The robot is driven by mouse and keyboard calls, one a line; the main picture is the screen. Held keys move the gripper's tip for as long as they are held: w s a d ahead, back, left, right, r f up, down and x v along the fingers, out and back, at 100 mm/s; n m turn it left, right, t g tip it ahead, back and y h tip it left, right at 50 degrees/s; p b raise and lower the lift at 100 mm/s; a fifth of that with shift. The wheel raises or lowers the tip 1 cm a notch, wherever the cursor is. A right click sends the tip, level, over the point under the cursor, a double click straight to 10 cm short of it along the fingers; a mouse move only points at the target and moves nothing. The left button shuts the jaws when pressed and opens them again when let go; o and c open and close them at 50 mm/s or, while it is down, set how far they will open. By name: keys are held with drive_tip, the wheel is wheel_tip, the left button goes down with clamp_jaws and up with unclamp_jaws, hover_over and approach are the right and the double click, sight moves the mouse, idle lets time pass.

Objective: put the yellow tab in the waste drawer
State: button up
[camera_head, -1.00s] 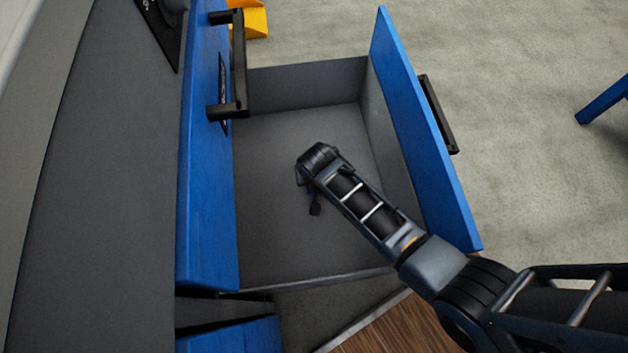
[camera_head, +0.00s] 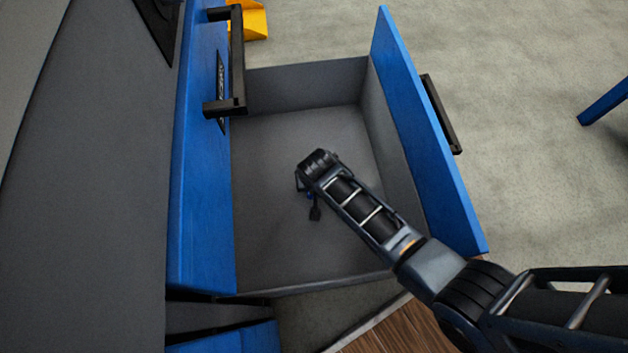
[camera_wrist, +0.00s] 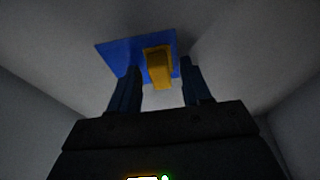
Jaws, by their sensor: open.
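The waste drawer (camera_head: 255,180) is pulled open, with a grey interior and a blue front panel. My gripper (camera_head: 310,205) is inside the drawer, above its floor. In the wrist view its two dark blue fingers (camera_wrist: 160,68) are apart. The yellow tab (camera_wrist: 160,70) shows between and beyond the fingertips, over a flat blue patch (camera_wrist: 118,54). I cannot tell whether the tab touches a finger or the blue patch. In the head view the tab is not visible, and a small bit of blue shows at the gripper.
The blue and grey cabinet (camera_head: 200,180) with a black handle (camera_head: 237,60) stands left of the drawer. The drawer's front panel (camera_head: 425,130) rises at the right. A yellow object (camera_head: 255,20) lies on the grey floor behind. The drawer floor around my gripper looks clear.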

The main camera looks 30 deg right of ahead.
drive_tip(key=p+v, duration=0.6)
drive_tip(key=v, duration=0.6)
drive_tip(key=shift+r, duration=0.15)
drive_tip(key=shift+a, duration=0.1)
drive_tip(key=s+d+r+n+t+y, duration=0.1)
drive_tip(key=s+r+t, duration=0.2)
drive_tip(key=s, duration=0.5)
drive_tip(key=s+d+r+n+t, duration=0.15)
drive_tip(key=s+r, duration=0.25)
drive_tip(key=s, duration=0.5)
drive_tip(key=s+r+n+t, duration=0.1)
drive_tip(key=s+r+t, duration=0.2)
drive_tip(key=r, duration=1)
drive_tip(key=s+r+n+t, duration=0.1)
drive_tip(key=s+r+t, duration=0.3)
drive_tip(key=s+r, duration=0.4)
wheel_tip(320, 180, up, 5)
drive_tip(key=shift+s+d+r, duration=0.2)
drive_tip(key=shift+s+d, duration=0.15)
